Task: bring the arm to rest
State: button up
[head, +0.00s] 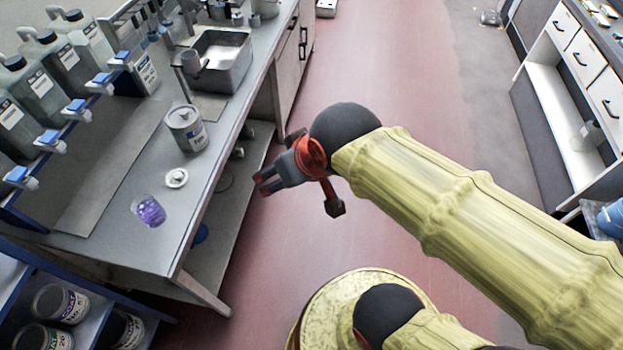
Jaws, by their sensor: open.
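My gripper (264,184) is open and empty in the head view. It hangs over the red floor, just right of the grey workbench's front edge, and its fingers point left toward the bench. My arm, in a yellow sleeve (450,205), stretches from the lower right corner to the gripper. The gripper touches nothing that I can see.
The grey workbench (110,262) on the left bears a metal can (186,128), a white lid (176,178), a cup of purple liquid (149,211) and a metal sink (222,62). Several grey jugs line its back. White drawers (585,58) stand at right. The floor (400,60) between is clear.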

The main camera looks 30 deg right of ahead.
jog(key=shift+m+g+h, duration=0.4)
jog(key=shift+g, duration=0.1)
jog(key=s+d, duration=0.2)
jog(key=s, duration=0.1)
jog(key=s+d, duration=0.1)
jog(key=s, duration=0.1)
jog(key=shift+d+r, duration=0.1)
jog(key=shift+r, duration=0.25)
